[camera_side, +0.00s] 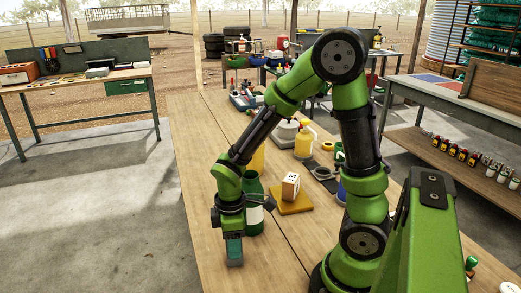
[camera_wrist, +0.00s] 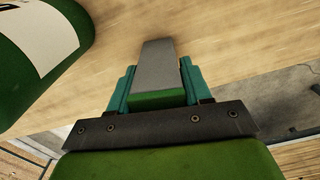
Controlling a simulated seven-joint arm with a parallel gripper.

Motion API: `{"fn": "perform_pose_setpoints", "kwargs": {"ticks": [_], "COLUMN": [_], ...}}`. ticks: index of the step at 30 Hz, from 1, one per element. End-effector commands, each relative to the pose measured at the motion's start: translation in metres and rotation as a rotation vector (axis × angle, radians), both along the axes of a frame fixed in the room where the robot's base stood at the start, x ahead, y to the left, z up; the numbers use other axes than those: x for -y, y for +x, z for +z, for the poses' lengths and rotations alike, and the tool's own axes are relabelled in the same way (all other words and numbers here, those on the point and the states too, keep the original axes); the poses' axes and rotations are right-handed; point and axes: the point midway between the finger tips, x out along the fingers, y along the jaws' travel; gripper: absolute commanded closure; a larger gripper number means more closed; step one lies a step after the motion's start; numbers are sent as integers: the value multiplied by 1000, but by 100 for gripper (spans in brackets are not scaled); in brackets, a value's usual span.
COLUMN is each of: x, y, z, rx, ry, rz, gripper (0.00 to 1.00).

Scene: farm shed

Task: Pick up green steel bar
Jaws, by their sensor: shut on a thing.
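The steel bar (camera_wrist: 158,60) shows in the wrist view with a grey long face and a green near end. My gripper (camera_wrist: 157,80) has its two teal fingers closed on the bar's sides, and the bar's far end sticks out beyond them. In the side view my gripper (camera_side: 234,247) points down, low over the near left part of the wooden table. The grey end of the bar (camera_side: 235,263) shows just below the fingers. I cannot tell whether it touches the tabletop.
A green bottle with a pale label (camera_side: 253,212) stands close to my gripper; it also fills the upper left of the wrist view (camera_wrist: 30,75). A small white box (camera_side: 290,187) sits on a yellow-brown board (camera_side: 291,205) to the right. The table's left edge is near.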

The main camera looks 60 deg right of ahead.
Motion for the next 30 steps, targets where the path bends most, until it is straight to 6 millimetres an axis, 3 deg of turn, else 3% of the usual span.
{"fn": "perform_pose_setpoints", "kwargs": {"ticks": [1,3,13,30], "x": [0,0,0,0], "y": [0,0,2,2], "z": [0,0,11,114], "rx": [1,1,6,8], "ry": [1,1,0,-1], "rz": [0,0,1,0], "gripper": [83,93,93,93]}}
